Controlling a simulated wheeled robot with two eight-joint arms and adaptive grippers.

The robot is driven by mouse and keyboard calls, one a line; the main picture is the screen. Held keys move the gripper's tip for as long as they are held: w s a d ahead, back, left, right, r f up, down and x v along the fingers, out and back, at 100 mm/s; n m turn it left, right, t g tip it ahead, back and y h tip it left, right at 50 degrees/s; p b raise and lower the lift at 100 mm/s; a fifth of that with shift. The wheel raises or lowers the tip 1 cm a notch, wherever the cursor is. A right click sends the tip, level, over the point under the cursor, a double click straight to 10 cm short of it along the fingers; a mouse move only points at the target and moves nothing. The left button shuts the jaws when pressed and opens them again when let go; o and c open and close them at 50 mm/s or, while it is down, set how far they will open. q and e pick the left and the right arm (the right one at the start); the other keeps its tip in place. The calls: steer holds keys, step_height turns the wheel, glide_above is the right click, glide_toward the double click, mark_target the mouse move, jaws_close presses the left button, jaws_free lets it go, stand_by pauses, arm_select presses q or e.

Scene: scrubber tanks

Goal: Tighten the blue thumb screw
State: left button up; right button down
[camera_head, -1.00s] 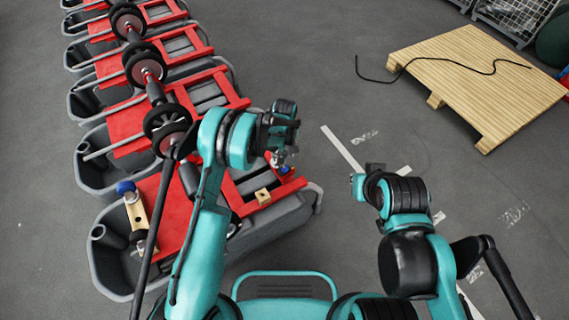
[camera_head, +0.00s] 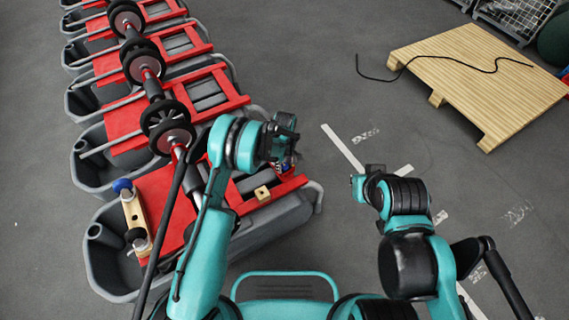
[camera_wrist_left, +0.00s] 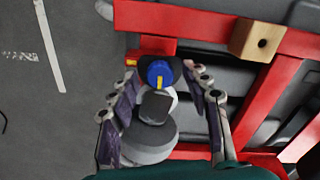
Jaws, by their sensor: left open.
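The blue thumb screw (camera_wrist_left: 159,74), a round knob with a yellow mark, shows in the left wrist view beside the red frame. Its lower part is hidden, with grey and dark round parts close by it. My left gripper (camera_wrist_left: 162,70) is open, one finger on each side of the screw; I cannot tell whether either finger touches it. In the head view my left gripper (camera_head: 286,148) is over the right end of the nearest red frame and mostly hides the screw. My right gripper (camera_head: 358,186) is over the floor; its jaws are too small to read.
A wooden block with a hole (camera_head: 262,193) sits on the red frame (camera_head: 160,188) near the left gripper. A board with another blue knob (camera_head: 123,186) lies on the grey tank's left side. Several tanks recede behind. A pallet (camera_head: 480,80) lies at right on open floor.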

arm_select(q)
steer(key=shift+c, duration=0.3)
jaws_close()
steer(key=shift+m, duration=0.3)
steer(key=m, duration=1.2)
steer(key=shift+m, duration=2.2)
